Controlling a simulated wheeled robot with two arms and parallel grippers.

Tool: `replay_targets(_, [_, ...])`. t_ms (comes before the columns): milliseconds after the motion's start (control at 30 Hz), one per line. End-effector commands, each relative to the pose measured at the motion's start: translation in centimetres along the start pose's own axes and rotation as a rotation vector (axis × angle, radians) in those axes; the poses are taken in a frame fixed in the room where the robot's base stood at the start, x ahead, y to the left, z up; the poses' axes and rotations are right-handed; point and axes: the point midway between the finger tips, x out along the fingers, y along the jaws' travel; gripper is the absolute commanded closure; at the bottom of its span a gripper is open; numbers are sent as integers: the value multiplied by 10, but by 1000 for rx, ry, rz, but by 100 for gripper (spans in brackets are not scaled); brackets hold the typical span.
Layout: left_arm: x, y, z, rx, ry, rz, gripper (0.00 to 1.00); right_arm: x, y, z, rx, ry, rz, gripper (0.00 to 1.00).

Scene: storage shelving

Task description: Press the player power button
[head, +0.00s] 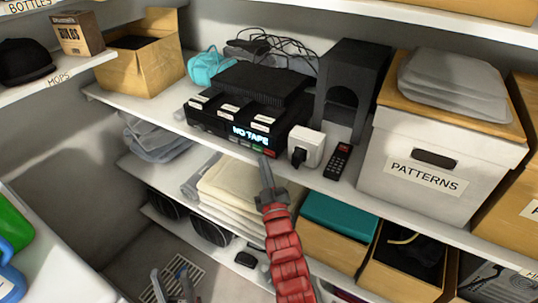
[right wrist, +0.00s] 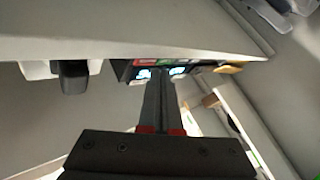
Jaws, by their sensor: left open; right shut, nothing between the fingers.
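The black player (head: 222,122) sits on the middle shelf, its lit display reading "NO TAPE". A green button and a red button (head: 270,153) show at the lower right of its front; their labels are too small to read. My right gripper (head: 264,160) is shut and empty, its tips close in front of the player near the green button. I cannot tell whether they touch. In the right wrist view, the shut fingers (right wrist: 159,76) point at the player's front (right wrist: 125,70), partly covering the lit display. My left gripper (head: 173,283) is open and empty, low over the floor.
A black speaker (head: 349,85) and the PATTERNS box (head: 412,205) stand further right. Folded cloths (head: 240,185) lie on the shelf below.

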Motion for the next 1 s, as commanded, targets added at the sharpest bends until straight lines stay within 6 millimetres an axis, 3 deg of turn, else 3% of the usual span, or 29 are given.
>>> replay_targets(233, [-2, 0, 0, 0, 0, 0, 50, -3, -3, -2, 1, 1, -1, 100])
replay_targets(700, [-17, 1, 3, 0, 0, 0, 50, -33, -25, -23, 1, 0, -2, 100])
replay_targets(1000, [-16, 1, 3, 0, 0, 0, 50, -35, -26, -25, -1, 0, -1, 100])
